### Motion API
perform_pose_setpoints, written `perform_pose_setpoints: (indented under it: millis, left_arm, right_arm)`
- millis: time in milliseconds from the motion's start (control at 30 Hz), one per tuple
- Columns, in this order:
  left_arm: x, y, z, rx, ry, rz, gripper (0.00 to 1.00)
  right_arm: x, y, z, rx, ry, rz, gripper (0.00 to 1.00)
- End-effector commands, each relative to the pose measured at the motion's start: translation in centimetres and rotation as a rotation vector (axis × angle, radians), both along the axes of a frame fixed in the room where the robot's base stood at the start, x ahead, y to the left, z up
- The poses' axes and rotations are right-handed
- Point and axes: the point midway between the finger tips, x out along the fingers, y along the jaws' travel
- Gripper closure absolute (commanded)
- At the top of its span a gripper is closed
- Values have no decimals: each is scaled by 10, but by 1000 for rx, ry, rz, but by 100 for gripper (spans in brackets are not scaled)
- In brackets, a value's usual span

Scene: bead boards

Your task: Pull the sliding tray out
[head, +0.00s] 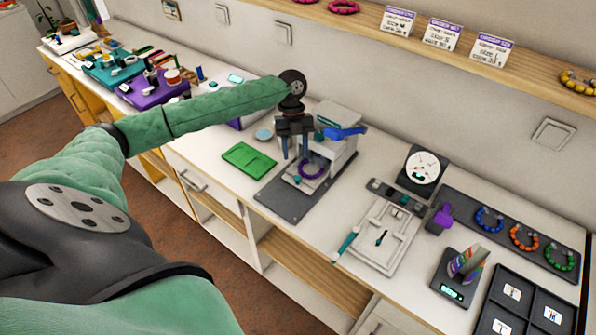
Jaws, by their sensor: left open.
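A grey and white press with a blue lever (345,132) stands on a dark base plate (285,198) on the counter. Its low sliding tray (292,181) is at the press's front left, with a purple bead ring (311,169) and a small teal piece on or by it. My left gripper (295,155) points down in front of the press, over the tray area. Its two fingers are apart, with nothing seen between them. It hides part of the press and tray; I cannot tell whether the fingers touch the tray. My right gripper is out of view.
A green board (249,159) lies left of the press. To the right are a white framed board (384,238), a dial (423,168), a scale (455,283) and a dark tray of bead rings (510,229). A shelf with cards (443,34) runs along the wall above.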

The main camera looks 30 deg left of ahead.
Motion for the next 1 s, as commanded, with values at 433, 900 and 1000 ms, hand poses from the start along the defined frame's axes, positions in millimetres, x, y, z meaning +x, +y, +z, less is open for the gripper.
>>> perform_pose_setpoints:
  millis: [433,900,1000]
  left_arm:
    - [-9,-8,-25,-20,-17,-65,57]
    - [-22,-19,-69,-18,-18,-64,57]
    - [-22,-20,-72,-18,-19,-64,57]
  right_arm:
    - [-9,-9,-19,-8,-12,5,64]
    - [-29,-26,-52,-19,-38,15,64]
    - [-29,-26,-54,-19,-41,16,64]
